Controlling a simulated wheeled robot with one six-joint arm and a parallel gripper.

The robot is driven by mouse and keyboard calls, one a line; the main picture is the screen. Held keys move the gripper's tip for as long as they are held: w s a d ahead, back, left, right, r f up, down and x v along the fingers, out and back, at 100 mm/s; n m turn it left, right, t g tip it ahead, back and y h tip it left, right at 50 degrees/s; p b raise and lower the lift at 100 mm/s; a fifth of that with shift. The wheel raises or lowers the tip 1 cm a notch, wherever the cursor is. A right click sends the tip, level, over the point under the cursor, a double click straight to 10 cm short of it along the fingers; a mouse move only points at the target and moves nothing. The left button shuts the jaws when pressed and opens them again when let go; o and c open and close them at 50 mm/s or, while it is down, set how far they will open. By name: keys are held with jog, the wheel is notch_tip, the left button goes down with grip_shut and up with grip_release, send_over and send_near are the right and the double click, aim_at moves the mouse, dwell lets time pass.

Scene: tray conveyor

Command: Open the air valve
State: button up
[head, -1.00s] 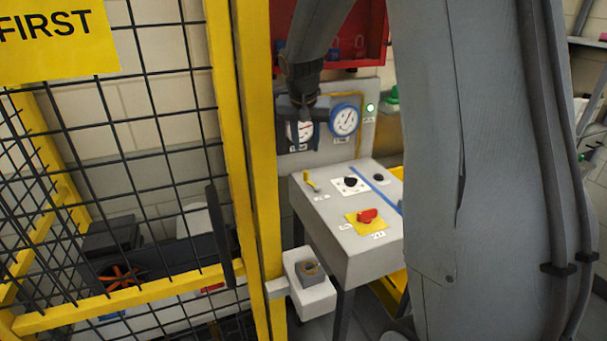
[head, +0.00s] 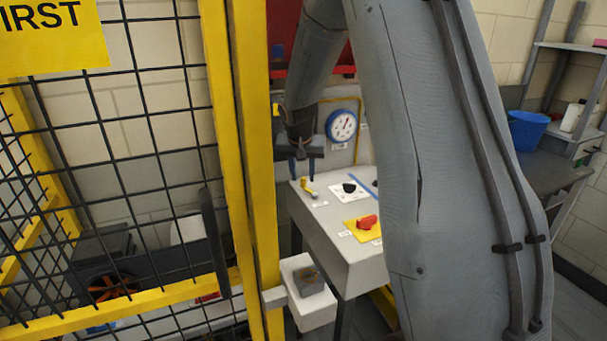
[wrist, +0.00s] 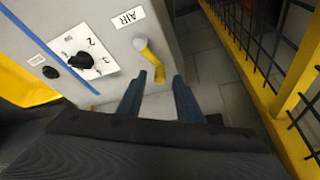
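The air valve is a small yellow lever (head: 307,188) on the left end of the grey console top. In the wrist view the yellow lever (wrist: 148,52) sits beside a label reading AIR and points down toward my fingers. My gripper (head: 302,172) hangs with its fingers pointing down, just above and behind the lever in the head view.
A blue gauge (head: 342,125) is behind. A yellow fence post (head: 240,150) and a small white box (head: 308,310) stand close at the left.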

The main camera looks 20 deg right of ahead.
jog(key=shift+w+d+f, duration=0.1)
jog(key=shift+w+f, duration=0.1)
jog(key=shift+f, duration=0.3)
grip_shut()
jog(key=shift+f+b, duration=0.1)
jog(key=shift+b, duration=0.25)
jog(key=b, duration=0.1)
jog(key=m+b, duration=0.1)
jog(key=b, duration=0.1)
jog(key=shift+w+d+f+h, duration=0.1)
jog(key=shift+w+d+h, duration=0.05)
jog(key=shift+d+h, duration=0.15)
jog(key=m+b, duration=0.2)
jog(key=b, duration=0.1)
jog(key=shift+d+g+h, duration=0.3)
jog(key=shift+d+g, duration=0.1)
jog(key=shift+r, duration=0.2)
